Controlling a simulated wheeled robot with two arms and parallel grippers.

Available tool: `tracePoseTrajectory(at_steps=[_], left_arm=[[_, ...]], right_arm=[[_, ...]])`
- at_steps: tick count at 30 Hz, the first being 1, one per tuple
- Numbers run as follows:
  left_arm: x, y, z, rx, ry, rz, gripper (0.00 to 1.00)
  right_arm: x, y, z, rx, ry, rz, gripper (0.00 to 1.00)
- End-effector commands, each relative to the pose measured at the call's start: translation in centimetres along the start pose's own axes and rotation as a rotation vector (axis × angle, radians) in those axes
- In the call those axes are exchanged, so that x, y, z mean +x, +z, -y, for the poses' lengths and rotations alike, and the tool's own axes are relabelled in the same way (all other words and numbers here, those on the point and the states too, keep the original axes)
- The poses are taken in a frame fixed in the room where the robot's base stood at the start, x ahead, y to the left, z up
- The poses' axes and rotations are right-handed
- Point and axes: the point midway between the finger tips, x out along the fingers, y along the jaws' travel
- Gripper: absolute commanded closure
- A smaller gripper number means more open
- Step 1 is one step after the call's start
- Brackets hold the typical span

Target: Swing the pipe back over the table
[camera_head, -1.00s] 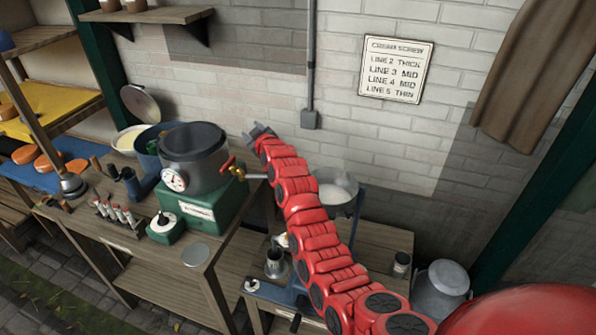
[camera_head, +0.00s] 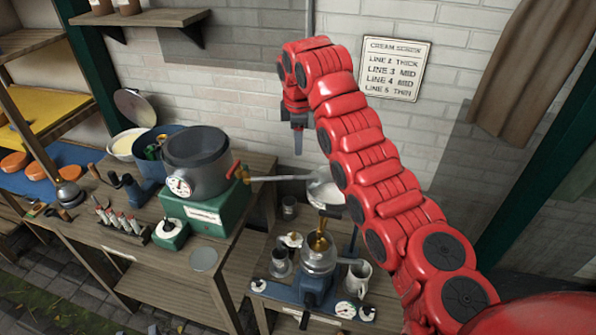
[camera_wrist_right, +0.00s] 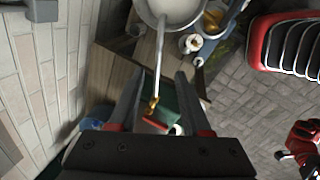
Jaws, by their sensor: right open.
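The pipe (camera_head: 280,178) is a thin grey tube that runs right from the brass tap of the green machine (camera_head: 210,212). Its far end lies over a pale metal bowl (camera_head: 326,192). My right gripper (camera_head: 298,150) points down above the pipe in the head view. In the right wrist view its two fingers (camera_wrist_right: 158,100) are apart and empty. The pipe (camera_wrist_right: 159,60) runs up the picture from between them to over the bowl (camera_wrist_right: 180,8). A red lever (camera_wrist_right: 156,122) and brass fitting show between the fingers. My left gripper is out of view.
A grey drum with a gauge (camera_head: 195,155) sits on the green machine. A small table (camera_head: 262,295) in front holds a brass-topped vessel (camera_head: 319,255), a jug (camera_head: 357,277) and dials. The brick wall (camera_head: 235,110) stands close behind.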

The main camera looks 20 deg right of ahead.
Motion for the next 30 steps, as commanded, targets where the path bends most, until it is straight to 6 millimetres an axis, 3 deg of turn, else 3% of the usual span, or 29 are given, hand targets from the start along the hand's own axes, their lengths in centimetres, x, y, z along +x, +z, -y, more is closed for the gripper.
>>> tracePoseTrajectory(at_steps=[8,18,30], left_arm=[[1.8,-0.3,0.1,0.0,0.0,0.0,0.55],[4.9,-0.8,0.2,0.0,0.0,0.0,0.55],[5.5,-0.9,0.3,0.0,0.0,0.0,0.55]], right_arm=[[4.6,-0.1,0.0,0.001,-0.005,-0.001,0.52],[12.4,0.0,0.1,-0.001,-0.007,0.004,0.52],[14.9,0.0,0.0,0.001,0.001,0.001,0.52]])
